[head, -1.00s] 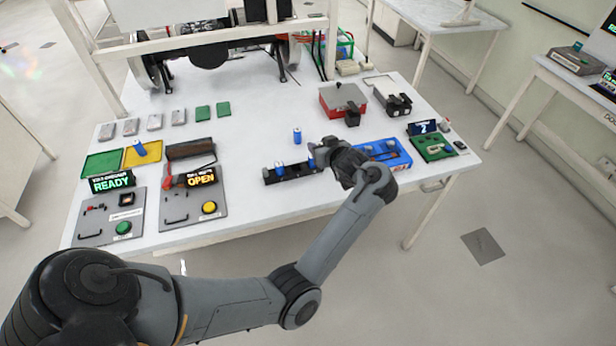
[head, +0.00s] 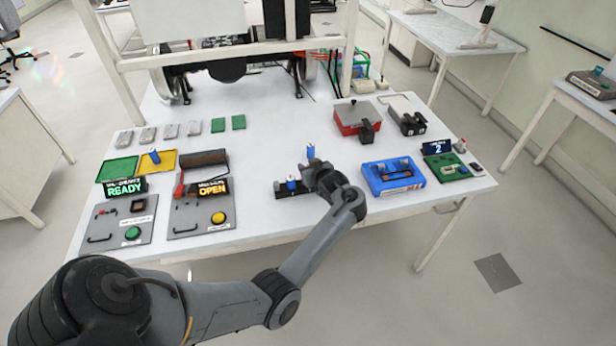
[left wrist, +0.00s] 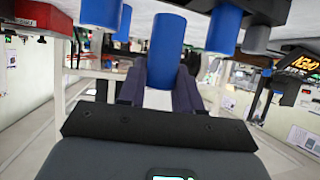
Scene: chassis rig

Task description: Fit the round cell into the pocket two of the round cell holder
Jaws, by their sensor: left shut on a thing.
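In the head view my left gripper (head: 314,172) is over the right part of the black cell holder (head: 283,194), which it partly hides. In the left wrist view the gripper (left wrist: 160,88) is shut on a blue round cell (left wrist: 165,48), with a finger on each side of it. A blue cell (head: 292,183) stands in the holder, left of the gripper. Another blue cell (head: 311,150) stands upright on the table behind. Whether the held cell's end is inside a pocket cannot be told; the pocket under it is hidden. My right gripper is not in view.
A blue tray (head: 393,187) and a green board (head: 455,172) are to the right. A red box (head: 352,115) stands behind. READY and OPEN panels (head: 127,187) and a yellow tray (head: 170,157) with a blue cell are to the left.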

